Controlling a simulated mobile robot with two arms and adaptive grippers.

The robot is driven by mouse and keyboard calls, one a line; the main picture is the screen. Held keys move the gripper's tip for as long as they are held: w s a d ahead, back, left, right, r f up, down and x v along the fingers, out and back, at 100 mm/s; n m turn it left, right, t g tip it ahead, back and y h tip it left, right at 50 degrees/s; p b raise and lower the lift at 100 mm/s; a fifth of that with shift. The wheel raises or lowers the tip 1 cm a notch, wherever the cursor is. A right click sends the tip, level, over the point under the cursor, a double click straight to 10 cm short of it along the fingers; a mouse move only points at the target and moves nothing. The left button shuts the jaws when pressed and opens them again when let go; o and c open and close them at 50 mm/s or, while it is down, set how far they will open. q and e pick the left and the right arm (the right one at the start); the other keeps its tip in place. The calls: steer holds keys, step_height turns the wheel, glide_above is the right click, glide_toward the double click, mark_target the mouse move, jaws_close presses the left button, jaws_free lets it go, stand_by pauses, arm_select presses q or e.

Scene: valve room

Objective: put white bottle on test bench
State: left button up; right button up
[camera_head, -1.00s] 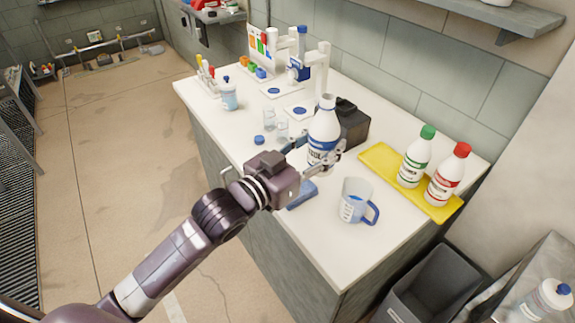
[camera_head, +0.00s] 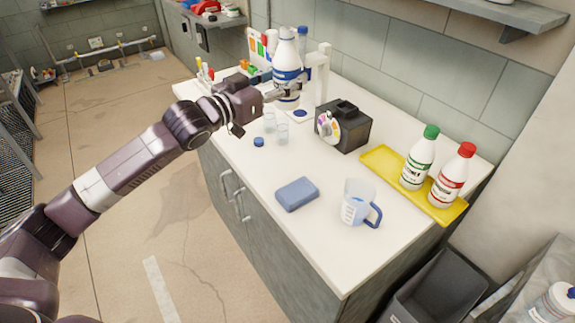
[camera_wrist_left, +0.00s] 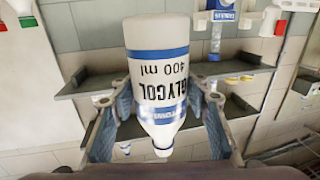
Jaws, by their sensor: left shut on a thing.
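The white bottle (camera_head: 287,72) has a blue band and is held upright above the back part of the bench, in front of the stand with the white post. My left gripper (camera_head: 278,92) is shut on it. In the left wrist view the bottle (camera_wrist_left: 160,75) appears upside down, its label reading GLYCOL 400 ml, between the two fingers (camera_wrist_left: 158,118). The test bench (camera_head: 335,265) is a white-topped counter with grey cabinet doors. The bottle hides part of the items behind it. My right gripper is not in view.
A black box (camera_head: 343,125), a blue sponge (camera_head: 297,194), a measuring jug (camera_head: 357,204) and small glasses (camera_head: 282,134) stand on the bench. A yellow tray (camera_head: 390,163) holds a green-capped bottle (camera_head: 419,160) and a red-capped bottle (camera_head: 452,178).

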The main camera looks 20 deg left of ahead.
arm_select(q)
step_height(320, 180, down, 19)
steer(key=shift+f+p, duration=0.1)
steer(key=shift+p, duration=1)
steer(key=shift+f, duration=0.15)
steer(key=shift+f, duration=0.1)
steer(key=shift+f, duration=0.1)
steer(key=o, duration=1.5)
steer(key=shift+c, duration=0.2)
